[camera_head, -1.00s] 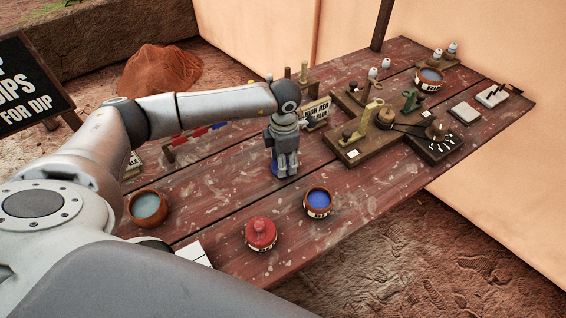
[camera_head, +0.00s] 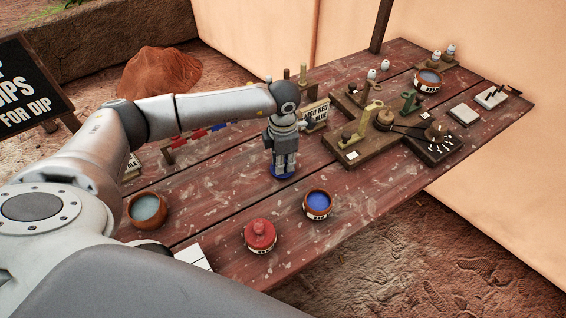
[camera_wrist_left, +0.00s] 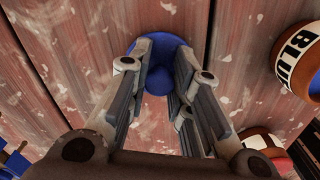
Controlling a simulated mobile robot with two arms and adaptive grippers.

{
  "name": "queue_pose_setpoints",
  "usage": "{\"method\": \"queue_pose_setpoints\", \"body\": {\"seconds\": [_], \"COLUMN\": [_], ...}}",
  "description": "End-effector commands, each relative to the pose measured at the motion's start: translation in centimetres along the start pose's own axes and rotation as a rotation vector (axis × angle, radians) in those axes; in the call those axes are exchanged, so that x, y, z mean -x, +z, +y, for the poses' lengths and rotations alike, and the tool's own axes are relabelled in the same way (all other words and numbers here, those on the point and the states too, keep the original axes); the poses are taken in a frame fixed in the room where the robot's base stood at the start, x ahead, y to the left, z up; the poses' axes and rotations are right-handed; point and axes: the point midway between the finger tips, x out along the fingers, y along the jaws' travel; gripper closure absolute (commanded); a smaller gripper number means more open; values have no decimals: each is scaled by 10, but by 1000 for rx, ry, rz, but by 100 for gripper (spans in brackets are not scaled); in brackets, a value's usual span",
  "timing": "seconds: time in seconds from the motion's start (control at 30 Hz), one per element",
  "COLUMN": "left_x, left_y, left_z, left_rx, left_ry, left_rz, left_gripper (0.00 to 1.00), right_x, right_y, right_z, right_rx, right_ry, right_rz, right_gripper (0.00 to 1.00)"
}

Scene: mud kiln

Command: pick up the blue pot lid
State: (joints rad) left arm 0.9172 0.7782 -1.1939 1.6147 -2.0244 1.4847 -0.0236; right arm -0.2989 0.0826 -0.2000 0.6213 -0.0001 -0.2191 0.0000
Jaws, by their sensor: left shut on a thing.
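The blue pot lid (camera_head: 276,175) is on or just above the red table, mostly hidden behind my left gripper (camera_head: 284,172) in the head view. In the left wrist view the blue lid (camera_wrist_left: 157,45) sits between the two fingertips of my left gripper (camera_wrist_left: 158,82), which is shut on its knob and points down. I cannot tell whether the lid touches the table. The open blue pot (camera_head: 317,204) stands to the right and nearer; its label also shows in the left wrist view (camera_wrist_left: 300,50). My right gripper is not in view.
A red lidded pot (camera_head: 260,235) stands near the front edge. A bowl of grey-green liquid (camera_head: 147,208) is at left under my arm. A small sign (camera_head: 316,112) stands behind the gripper. Wooden stands and a belt device (camera_head: 385,120) fill the right middle. The table around the lid is clear.

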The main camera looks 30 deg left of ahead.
Motion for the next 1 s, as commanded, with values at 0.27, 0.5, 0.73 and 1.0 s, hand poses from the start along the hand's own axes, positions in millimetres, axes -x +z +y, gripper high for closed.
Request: {"method": "queue_pose_setpoints", "body": {"seconds": [0.27, 0.5, 0.73, 1.0], "left_x": [36, 87, 108, 123], "left_y": [-1, -10, -19, -25], "left_z": [-9, -54, -104, -134], "left_rx": [-6, -9, -8, -3], "left_ry": [1, 5, 2, 2], "left_rz": [-4, -4, -3, -1], "left_gripper": [98, 98, 98, 100], "right_x": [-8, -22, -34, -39], "right_y": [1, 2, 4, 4], "right_z": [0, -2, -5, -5], "right_rx": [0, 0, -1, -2], "right_ry": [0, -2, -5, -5], "right_rz": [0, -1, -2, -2], "right_gripper": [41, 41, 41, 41]}}
